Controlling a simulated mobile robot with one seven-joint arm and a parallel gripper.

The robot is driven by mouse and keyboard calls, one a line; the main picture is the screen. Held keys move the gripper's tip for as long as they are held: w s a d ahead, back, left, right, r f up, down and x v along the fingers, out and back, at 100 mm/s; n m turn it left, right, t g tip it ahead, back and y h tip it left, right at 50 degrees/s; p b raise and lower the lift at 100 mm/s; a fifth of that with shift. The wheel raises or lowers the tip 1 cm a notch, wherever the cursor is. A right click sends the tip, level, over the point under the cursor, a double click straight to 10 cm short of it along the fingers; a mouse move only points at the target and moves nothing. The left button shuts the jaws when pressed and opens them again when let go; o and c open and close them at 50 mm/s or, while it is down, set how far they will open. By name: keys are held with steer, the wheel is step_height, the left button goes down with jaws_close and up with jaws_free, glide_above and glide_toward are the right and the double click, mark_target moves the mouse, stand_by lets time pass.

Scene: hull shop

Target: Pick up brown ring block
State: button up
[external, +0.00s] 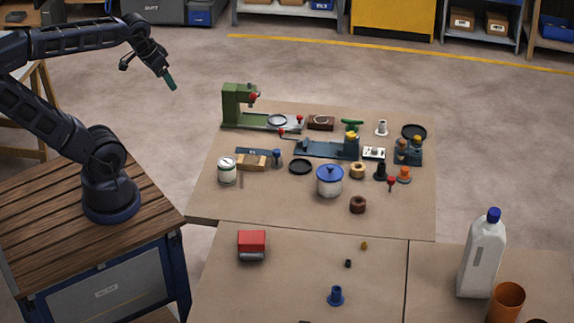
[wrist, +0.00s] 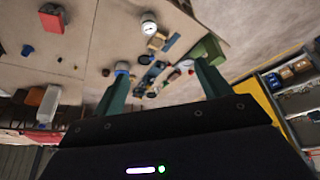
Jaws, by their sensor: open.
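The brown ring block (external: 358,204) is a short dark brown ring. It sits near the front of the far table, right of and in front of the blue-lidded white pot (external: 329,181). In the wrist view a small dark brown shape beside the pot looks like the same ring block (wrist: 105,72). My gripper (external: 169,79) is raised high at the upper left, beyond the table's left edge and well away from the block. In the wrist view its two green fingers (wrist: 161,70) are spread apart with nothing held between them.
A green machine (external: 236,104) stands at the table's back left. A brass ring (external: 358,170), a black cylinder (external: 380,171) and a red-topped pin (external: 391,183) stand behind the block. A red block (external: 252,241) and a blue piece (external: 336,295) stand on the nearer table. The surface around the block is clear.

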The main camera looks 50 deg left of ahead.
steer(key=m+h, duration=0.4)
steer(key=m, duration=0.5)
glide_above(321, 119)
steer(key=s+a, duration=0.2)
steer(key=s, duration=0.1)
steer(key=f, duration=3.6)
steer(key=shift+d, duration=0.2)
steer(key=shift+x, duration=2.65)
steer(key=shift+w+a+r, duration=0.1)
steer(key=shift+w+a, duration=0.1)
steer(key=c, duration=1.1)
steer(key=shift+r, duration=0.1)
